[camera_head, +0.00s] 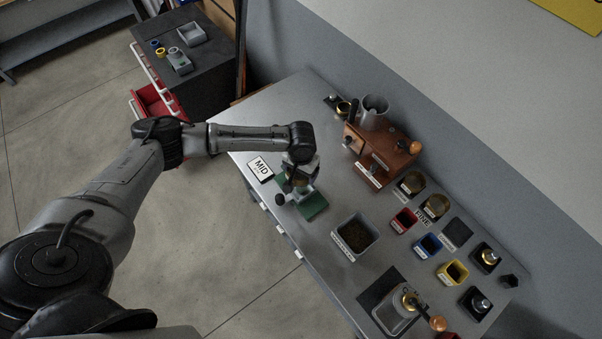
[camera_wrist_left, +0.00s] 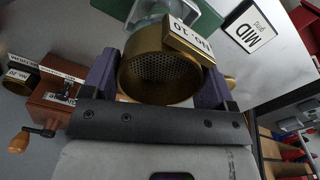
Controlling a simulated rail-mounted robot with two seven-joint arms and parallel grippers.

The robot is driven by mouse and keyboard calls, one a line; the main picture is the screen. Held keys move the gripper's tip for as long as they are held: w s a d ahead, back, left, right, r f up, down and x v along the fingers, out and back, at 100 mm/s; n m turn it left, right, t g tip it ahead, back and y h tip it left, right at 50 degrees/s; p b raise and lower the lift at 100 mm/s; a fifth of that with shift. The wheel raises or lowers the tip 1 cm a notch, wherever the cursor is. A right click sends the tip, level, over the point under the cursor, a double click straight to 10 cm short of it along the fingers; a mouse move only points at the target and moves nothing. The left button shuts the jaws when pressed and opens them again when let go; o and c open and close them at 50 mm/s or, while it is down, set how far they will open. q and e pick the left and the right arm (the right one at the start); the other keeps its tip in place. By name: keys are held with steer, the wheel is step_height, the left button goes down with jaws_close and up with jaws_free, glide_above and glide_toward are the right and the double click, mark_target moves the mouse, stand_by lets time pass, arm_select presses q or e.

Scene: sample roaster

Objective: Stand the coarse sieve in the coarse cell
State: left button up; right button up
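The brass sieve (camera_wrist_left: 160,75), with a perforated mesh and a "No. 10" tag, sits between the purple fingers of my left gripper (camera_wrist_left: 160,88) in the left wrist view. The fingers lie against both its sides. In the head view my left gripper (camera_head: 299,180) is over the small green-based stand (camera_head: 314,207), and the arm mostly hides the sieve. I cannot tell whether the sieve touches the stand. My right gripper is out of view.
A wooden roaster box (camera_head: 382,155) with a metal cup stands at the back. A grey bin of dark grains (camera_head: 355,237) and red, blue and yellow cups (camera_head: 428,246) occupy the bench's right half. A MID card (camera_head: 260,167) lies left of the stand.

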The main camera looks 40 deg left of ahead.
arm_select(q)
steer(key=c, duration=0.4)
steer(key=shift+r, duration=0.15)
